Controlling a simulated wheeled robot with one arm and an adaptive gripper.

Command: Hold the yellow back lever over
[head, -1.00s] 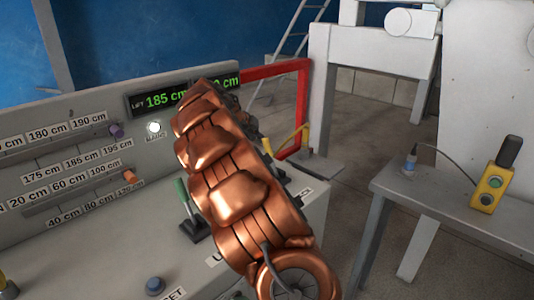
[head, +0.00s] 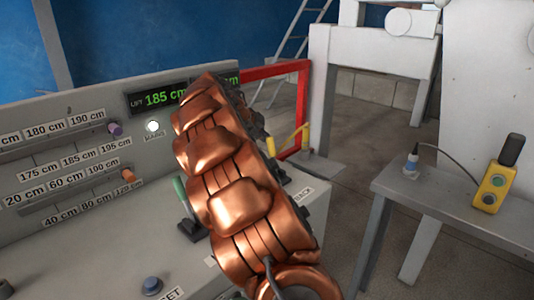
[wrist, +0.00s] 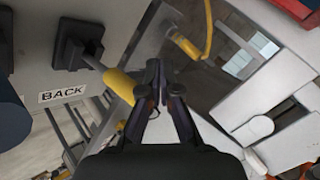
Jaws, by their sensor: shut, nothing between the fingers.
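The yellow back lever (wrist: 118,84) shows in the wrist view, its shaft coming out of a black base (wrist: 76,42) next to the BACK label (wrist: 62,94). My gripper (wrist: 156,68) is shut and empty. Its fingers are just right of the lever's yellow end, very close to it; I cannot tell whether they touch.
A green lever (head: 181,189) stands left of my arm on the grey console (head: 100,240). The display (head: 160,98) reads 185 cm. A bent yellow bar (head: 299,136) and a red frame (head: 305,95) are beyond the console. A grey table (head: 455,205) with a yellow control box (head: 492,187) is at right.

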